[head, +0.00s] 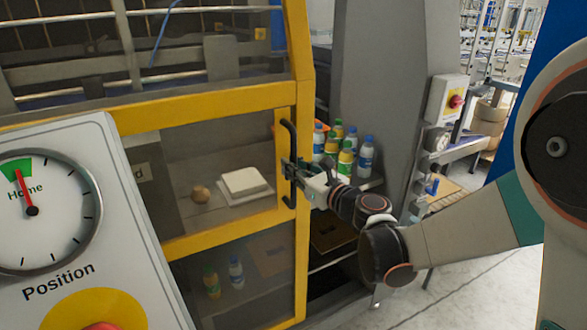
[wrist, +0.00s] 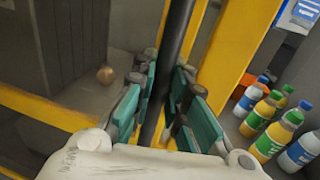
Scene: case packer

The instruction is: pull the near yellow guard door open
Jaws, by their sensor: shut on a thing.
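The near yellow guard door (head: 205,116) has a clear pane in a yellow frame and stands upright in the head view. A dark vertical bar handle (head: 290,135) is on its right side. My gripper (head: 296,170) reaches it from the right and is shut around the bar at about mid-height. In the wrist view the handle (wrist: 178,40) runs between the teal finger pads of my gripper (wrist: 166,95). The fingers hide part of the handle. I cannot tell whether the door is ajar.
Several capped bottles (head: 346,160) stand on a shelf right of the door frame. A white block (head: 243,182) and a brown ball (head: 200,194) show through the pane. A panel with a dial (head: 60,200) fills the near left. Clear floor (head: 470,275) lies at right.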

